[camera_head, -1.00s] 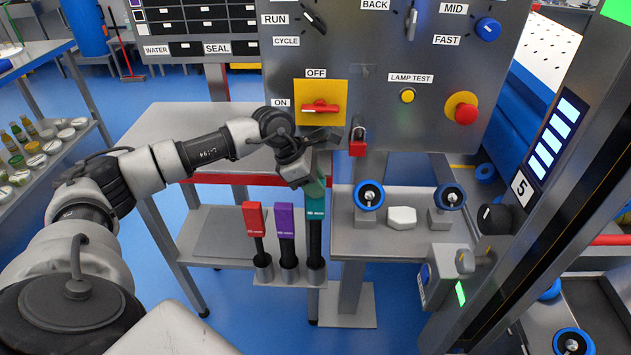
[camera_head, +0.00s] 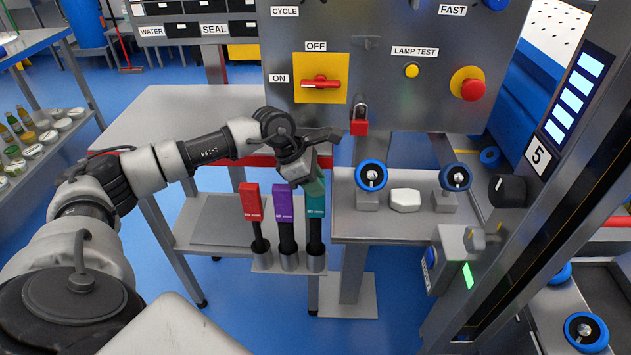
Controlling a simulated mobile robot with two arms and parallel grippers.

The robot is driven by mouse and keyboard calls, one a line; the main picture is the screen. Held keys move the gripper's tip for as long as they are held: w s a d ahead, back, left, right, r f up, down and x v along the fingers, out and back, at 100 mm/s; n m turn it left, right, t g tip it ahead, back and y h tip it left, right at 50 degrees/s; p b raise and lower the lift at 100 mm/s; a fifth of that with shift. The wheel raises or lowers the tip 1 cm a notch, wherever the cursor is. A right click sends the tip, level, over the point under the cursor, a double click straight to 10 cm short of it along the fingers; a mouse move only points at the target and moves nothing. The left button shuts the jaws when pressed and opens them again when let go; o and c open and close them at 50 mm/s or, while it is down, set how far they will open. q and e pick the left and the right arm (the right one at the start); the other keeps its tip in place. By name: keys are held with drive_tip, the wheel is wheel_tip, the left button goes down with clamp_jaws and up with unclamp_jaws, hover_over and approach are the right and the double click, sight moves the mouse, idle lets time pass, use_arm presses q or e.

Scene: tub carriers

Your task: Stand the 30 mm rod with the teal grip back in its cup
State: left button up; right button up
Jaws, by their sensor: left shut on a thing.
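The rod with the teal grip (camera_head: 315,200) is upright in the head view, its dark shaft running down to the rightmost cup (camera_head: 316,263). The shaft's lower end lines up with that cup's mouth and appears to be inside it; how deep it sits I cannot tell. My left gripper (camera_head: 312,178) is shut on the upper part of the teal grip, hiding its top. A rod with a purple grip (camera_head: 284,203) and one with a red grip (camera_head: 251,202) stand in the two cups to the left, their grips at nearly the same height. My right gripper is not in view.
A grey control panel (camera_head: 390,90) with a red switch and a red padlock (camera_head: 359,120) stands close behind my gripper. A grey shelf (camera_head: 345,226) with blue-rimmed knobs is just right of the rods. A grey table (camera_head: 165,120) lies behind my left arm.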

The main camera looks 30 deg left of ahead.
use_arm(q)
drive_tip(key=o, duration=1)
drive_tip(key=v, duration=1.1)
drive_tip(key=shift+d, duration=0.1)
